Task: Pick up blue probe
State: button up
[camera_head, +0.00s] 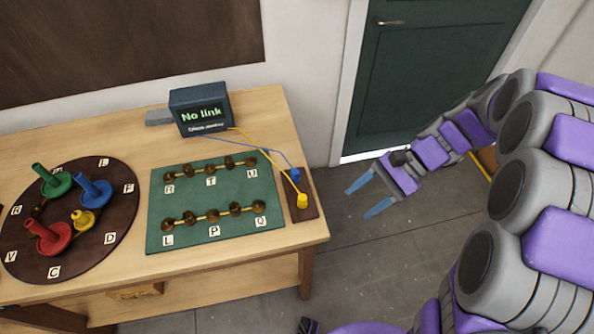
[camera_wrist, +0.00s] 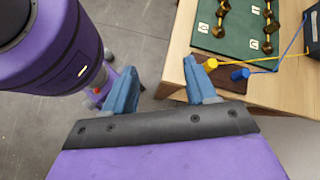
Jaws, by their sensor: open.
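The blue probe (camera_head: 295,175) stands on a small brown block (camera_head: 307,211) at the right end of the wooden table, with a blue wire running to the meter. The yellow probe (camera_head: 302,201) stands beside it on the same block. In the wrist view the blue probe (camera_wrist: 240,74) and the yellow probe (camera_wrist: 210,64) show just beyond the right fingertip. My gripper (camera_head: 365,194) is open and empty, off the table's right edge and apart from the probes. In the wrist view my gripper (camera_wrist: 159,74) has its blue fingers spread with floor between them.
A meter (camera_head: 201,110) reading "No link" stands at the back of the table (camera_head: 120,136). A green board (camera_head: 213,198) with several brass posts lies left of the probes. A round dark board (camera_head: 105,235) with coloured pegs is farther left. Open floor lies right of the table.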

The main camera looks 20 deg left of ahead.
jog(key=w+a+f+m+y+p, duration=0.2)
jog(key=w+a+f+m+y, duration=0.15)
jog(key=w, duration=0.45)
jog(key=m+y+p, duration=0.3)
jog(key=m+y, duration=0.2)
jog(key=y, duration=0.1)
send_near(296, 171)
jog(key=shift+t, duration=0.4)
jog(key=x, duration=0.2)
jog(key=b+x, duration=0.1)
jog(key=x, duration=0.2)
jog(key=shift+s+a+f, duration=0.15)
jog(key=shift+s+a, duration=0.1)
jog(key=shift+s, duration=0.2)
jog(key=shift+b+x, duration=0.5)
jog(key=shift+x, duration=1.85)
jog(key=shift+w+d, duration=0.15)
jog(key=shift+d, duration=0.1)
jog(key=c, duration=0.5)
jog(key=shift+a, duration=0.15)
jog(key=c, duration=0.6)
